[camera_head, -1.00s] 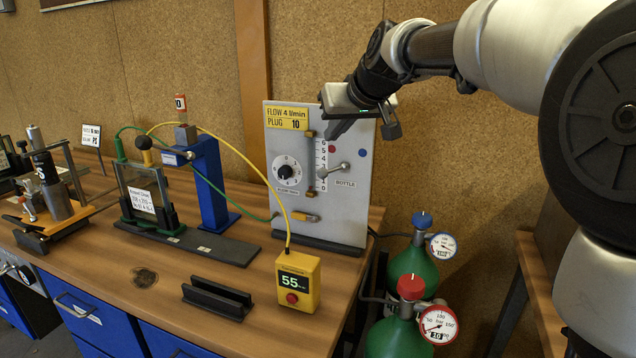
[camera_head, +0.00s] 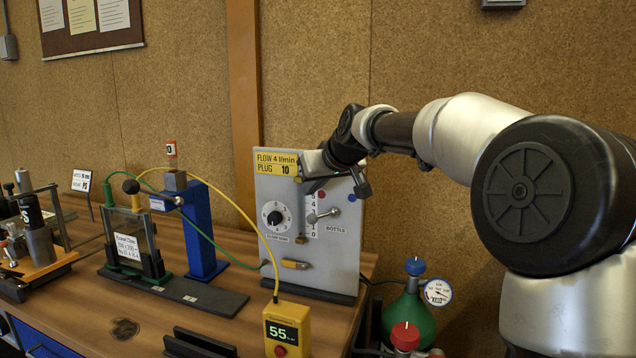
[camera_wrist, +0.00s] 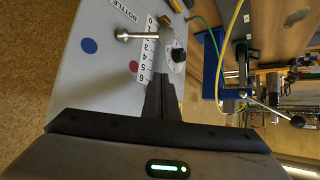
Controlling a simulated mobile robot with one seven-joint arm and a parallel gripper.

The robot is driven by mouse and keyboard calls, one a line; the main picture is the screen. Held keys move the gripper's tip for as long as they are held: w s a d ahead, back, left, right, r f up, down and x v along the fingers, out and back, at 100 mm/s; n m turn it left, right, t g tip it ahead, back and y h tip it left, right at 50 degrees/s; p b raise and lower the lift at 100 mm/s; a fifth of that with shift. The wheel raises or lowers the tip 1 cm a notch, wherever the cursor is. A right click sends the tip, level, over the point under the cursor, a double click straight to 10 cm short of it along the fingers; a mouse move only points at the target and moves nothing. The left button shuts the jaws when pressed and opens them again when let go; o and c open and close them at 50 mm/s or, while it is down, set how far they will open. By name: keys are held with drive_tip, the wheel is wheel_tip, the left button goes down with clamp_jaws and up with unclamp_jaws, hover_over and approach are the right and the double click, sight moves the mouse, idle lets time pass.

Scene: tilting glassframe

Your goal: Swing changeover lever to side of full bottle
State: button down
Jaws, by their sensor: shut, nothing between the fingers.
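The changeover lever (camera_head: 324,214) is a silver handle on the grey panel (camera_head: 345,245), above the word BOTTLE. In the wrist view the lever (camera_wrist: 128,35) stands beyond my fingertips, near the blue dot (camera_wrist: 89,45) and red dot (camera_wrist: 133,66). My gripper (camera_head: 309,187) is shut and empty in front of the panel's upper part; its fingers (camera_wrist: 162,90) appear apart from the lever. The blue-capped bottle (camera_head: 409,318) has a gauge (camera_head: 438,292), too small to read.
The red-capped bottle (camera_head: 405,336) is cut off at the bottom edge. A flow dial (camera_head: 275,217) and scale are left of the lever. A yellow meter (camera_head: 287,330) reads 55. A blue stand (camera_head: 205,235) and glass frame (camera_head: 130,248) stand left.

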sight(321, 216)
drive_tip(key=f, duration=0.1)
drive_tip(key=f+b, duration=0.1)
drive_tip(key=f, duration=0.2)
drive_tip(key=shift+w, duration=0.3)
drive_tip(key=shift+s+f+b, duration=0.3)
drive_tip(key=shift+s+b, duration=0.05)
drive_tip(key=shift+b, duration=0.05)
drive_tip(key=shift+s+d, duration=0.1)
drive_tip(key=shift+d, duration=0.2)
